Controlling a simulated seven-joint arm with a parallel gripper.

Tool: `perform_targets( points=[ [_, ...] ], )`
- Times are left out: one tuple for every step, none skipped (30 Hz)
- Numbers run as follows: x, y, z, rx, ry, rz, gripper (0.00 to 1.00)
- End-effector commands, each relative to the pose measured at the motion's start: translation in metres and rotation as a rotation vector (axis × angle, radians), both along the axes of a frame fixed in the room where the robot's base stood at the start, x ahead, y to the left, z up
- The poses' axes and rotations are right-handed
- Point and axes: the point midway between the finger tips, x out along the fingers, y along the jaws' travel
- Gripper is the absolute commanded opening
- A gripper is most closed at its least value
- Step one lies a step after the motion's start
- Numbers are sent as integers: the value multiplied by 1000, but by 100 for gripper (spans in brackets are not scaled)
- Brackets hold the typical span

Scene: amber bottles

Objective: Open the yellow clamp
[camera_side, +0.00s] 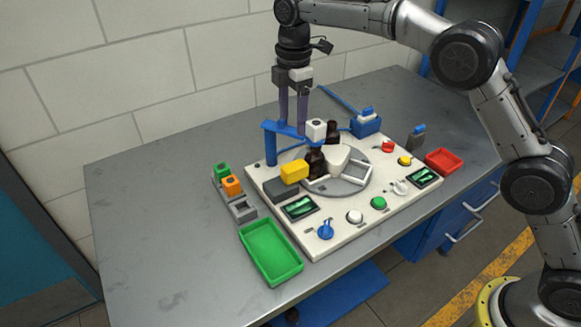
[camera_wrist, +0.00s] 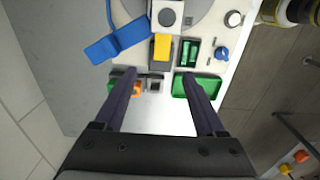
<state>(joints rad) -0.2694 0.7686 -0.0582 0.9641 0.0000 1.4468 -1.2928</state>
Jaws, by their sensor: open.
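The yellow clamp (camera_side: 295,171) is a yellow block on a dark grey base (camera_side: 281,190), at the left part of the white panel. Its yellow end is close to an amber bottle (camera_side: 316,162); I cannot tell whether they touch. In the wrist view the yellow clamp (camera_wrist: 162,46) shows at upper middle, beyond my fingertips. My gripper (camera_side: 293,128) points down above the panel, near a blue bracket, with its dark purple fingers apart. In the wrist view my gripper (camera_wrist: 155,82) is open, with nothing between the fingers.
The blue bracket (camera_side: 270,148) stands tall near the clamp, carrying a white block (camera_side: 316,129). A round grey turntable (camera_side: 343,187) holds bottles. A green tray (camera_side: 270,252), orange and green blocks (camera_side: 231,185), and a red tray (camera_side: 444,161) surround the panel. The table's left side is clear.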

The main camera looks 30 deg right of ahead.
Motion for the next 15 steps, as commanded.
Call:
perform_targets(
  points=[
    [0,3,-8,-4,13,4,72],
    [0,4,-12,-5,18,6,72],
    [-1,5,-15,-6,22,8,72],
    [-1,6,-17,-6,22,10,72],
    [-1,6,-18,-6,22,10,72],
    [-2,6,-23,-6,23,10,72],
    [-2,6,-27,-6,23,10,72],
    [-2,6,-31,-7,24,9,72],
    [-2,6,-38,-7,24,9,72],
    [-3,5,-43,-7,26,9,72],
    [-2,5,-49,-7,25,9,72],
    [-2,5,-57,-7,26,9,72],
    [-2,5,-62,-7,24,9,72],
    [-3,5,-68,-7,25,9,72],
    [-2,5,-76,-7,25,9,72]
  ],
)
